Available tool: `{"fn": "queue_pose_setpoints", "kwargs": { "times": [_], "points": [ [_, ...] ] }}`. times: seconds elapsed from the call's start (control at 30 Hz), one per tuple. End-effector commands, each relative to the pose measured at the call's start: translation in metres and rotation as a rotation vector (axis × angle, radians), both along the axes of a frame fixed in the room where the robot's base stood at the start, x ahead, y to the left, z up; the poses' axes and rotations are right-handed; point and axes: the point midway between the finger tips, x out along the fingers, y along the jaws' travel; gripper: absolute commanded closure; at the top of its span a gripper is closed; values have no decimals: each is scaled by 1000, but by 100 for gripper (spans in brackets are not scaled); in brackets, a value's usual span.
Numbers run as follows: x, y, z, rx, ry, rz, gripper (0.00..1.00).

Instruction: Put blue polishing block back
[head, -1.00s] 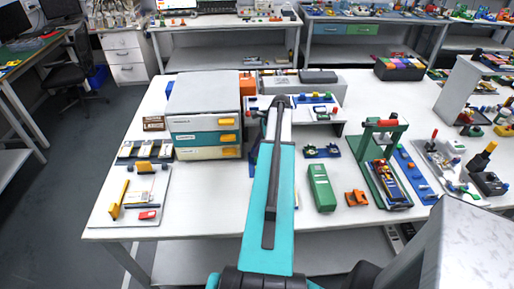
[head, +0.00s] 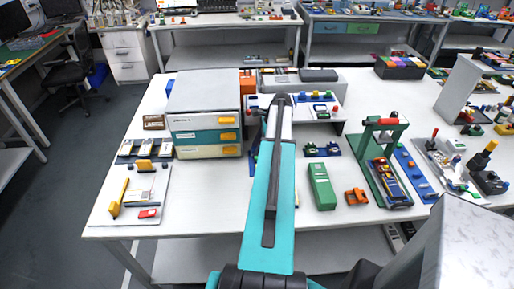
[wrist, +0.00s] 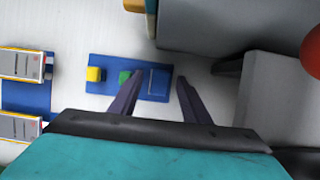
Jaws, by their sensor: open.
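In the wrist view my gripper (wrist: 159,78) is open, with one dark finger on each side of a blue square piece (wrist: 160,84). This piece looks like the blue polishing block; it lies at the right end of a flat blue holder (wrist: 107,68). I cannot tell whether it sits in a slot or how far the fingertips are above it. A green block (wrist: 125,77) lies beside the left finger, and a yellow block (wrist: 94,74) is at the holder's left end. In the head view my arm hides the gripper and most of this spot.
A grey box-like body (wrist: 215,25) stands close above the fingers in the wrist view, with a grey block (wrist: 275,88) at right. Blue-based trays (wrist: 30,98) lie left. In the head view a drawer cabinet (head: 204,105) stands left of my arm and a green case (head: 321,187) right.

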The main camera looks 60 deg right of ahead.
Motion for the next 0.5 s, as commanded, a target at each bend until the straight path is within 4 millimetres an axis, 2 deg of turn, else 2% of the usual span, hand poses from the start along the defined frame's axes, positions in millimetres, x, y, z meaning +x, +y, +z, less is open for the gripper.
{"fn": "queue_pose_setpoints", "kwargs": {
  "times": [0.17, 0.5],
  "points": [
    [-4, -4, 11, -2, 0, -1, 57],
    [-16, -12, 46, -2, 0, -2, 57]
  ]
}}
